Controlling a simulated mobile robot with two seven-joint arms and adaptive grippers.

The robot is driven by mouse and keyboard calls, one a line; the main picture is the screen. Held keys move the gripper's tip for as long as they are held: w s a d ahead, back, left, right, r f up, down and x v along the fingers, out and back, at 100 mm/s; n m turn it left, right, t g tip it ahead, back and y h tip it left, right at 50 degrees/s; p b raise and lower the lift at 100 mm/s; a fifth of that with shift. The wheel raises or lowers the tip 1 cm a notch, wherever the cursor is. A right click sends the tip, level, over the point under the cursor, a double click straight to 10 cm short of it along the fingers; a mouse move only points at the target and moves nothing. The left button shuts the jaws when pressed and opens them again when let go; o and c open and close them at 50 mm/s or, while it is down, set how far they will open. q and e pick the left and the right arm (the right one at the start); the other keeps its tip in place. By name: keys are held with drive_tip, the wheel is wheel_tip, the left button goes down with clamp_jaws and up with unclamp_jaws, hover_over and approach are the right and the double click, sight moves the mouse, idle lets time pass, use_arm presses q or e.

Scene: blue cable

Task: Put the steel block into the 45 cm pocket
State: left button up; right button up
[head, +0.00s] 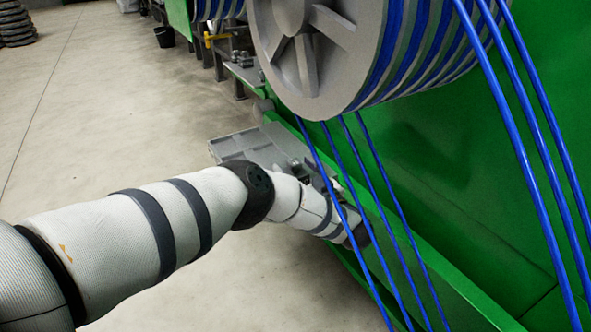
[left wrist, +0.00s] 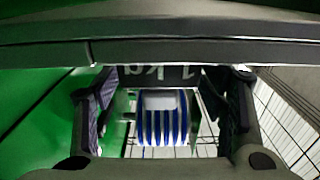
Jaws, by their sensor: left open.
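A dark steel block (left wrist: 160,74) marked "1 kg" shows in the left wrist view, just under a grey bar. It lies between the tips of my left gripper (left wrist: 161,88), whose fingers stand apart on either side of it. I cannot tell if they touch it. In the head view my left arm reaches to a grey plate (head: 232,147) beside the green machine, where the arm and blue cables partly hide the gripper, and the block cannot be made out. I cannot identify the 45 cm pocket. My right gripper is not in view.
A large grey cable reel (head: 310,50) wound with blue cable hangs above the arm. Several blue cables (head: 375,190) run down in front of my forearm. The green machine wall (head: 450,180) closes off the right. The concrete floor (head: 100,110) at left is free.

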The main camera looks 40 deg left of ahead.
use_arm(q)
drive_tip(key=v, duration=1.2)
